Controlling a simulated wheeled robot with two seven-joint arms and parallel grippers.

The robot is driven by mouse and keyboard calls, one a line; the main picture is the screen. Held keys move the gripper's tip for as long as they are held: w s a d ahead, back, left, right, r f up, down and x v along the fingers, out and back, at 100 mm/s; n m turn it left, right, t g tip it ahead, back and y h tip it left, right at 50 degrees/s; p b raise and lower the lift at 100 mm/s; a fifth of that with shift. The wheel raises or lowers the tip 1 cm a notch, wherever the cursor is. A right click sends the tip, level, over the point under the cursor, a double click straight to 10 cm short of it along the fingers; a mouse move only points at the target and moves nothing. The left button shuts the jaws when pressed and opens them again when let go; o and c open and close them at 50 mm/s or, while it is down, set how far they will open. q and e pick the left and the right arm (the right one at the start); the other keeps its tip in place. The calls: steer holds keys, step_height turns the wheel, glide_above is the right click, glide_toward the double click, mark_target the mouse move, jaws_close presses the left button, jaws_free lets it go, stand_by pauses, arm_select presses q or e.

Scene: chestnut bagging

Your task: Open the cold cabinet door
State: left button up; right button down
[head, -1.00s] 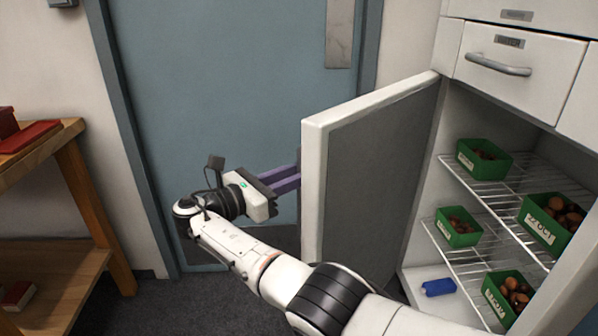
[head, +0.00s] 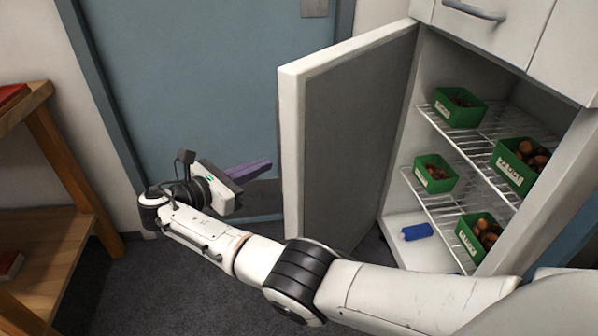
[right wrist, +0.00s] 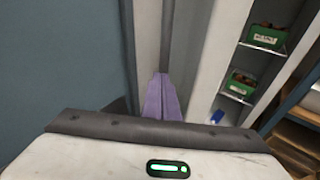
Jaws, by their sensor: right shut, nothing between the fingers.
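The cold cabinet door (head: 345,130) stands wide open in the head view, its grey inner side showing, swung out to the left of the cabinet. The cabinet interior (head: 405,205) is exposed. My right gripper (head: 262,167) is to the left of the door's free edge, apart from it in the head view. Its purple fingers are shut together and empty; they also show in the right wrist view (right wrist: 162,98), pointing toward the pale door edge. The door's handle is hidden. My left gripper is not in view.
Green boxes of chestnuts (head: 460,107) stand on wire shelves (head: 430,125) in the cabinet, with a blue object (head: 417,232) on its floor. A closed blue room door (head: 200,80) is behind. A wooden shelf (head: 60,150) stands at the left. Dark floor lies between.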

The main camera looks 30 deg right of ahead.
steer(key=s+f+m+t+y, duration=0.1)
steer(key=s+f+y, duration=0.25)
steer(key=f, duration=0.75)
steer(key=s+f+m+y, duration=0.2)
steer(key=f+y, duration=0.2)
steer(key=f, duration=0.7)
steer(key=n+t+y+p, duration=0.3)
steer(key=n+t+y, duration=0.2)
steer(key=t+y, duration=0.8)
glide_toward(311, 192)
steer(key=shift+g+y, duration=0.25)
steer(key=shift+g, duration=0.45)
steer(key=x, duration=0.4)
steer(key=r+x, duration=0.1)
steer(key=x, duration=0.1)
steer(key=shift+w+d, duration=0.1)
steer(key=shift+w, duration=0.15)
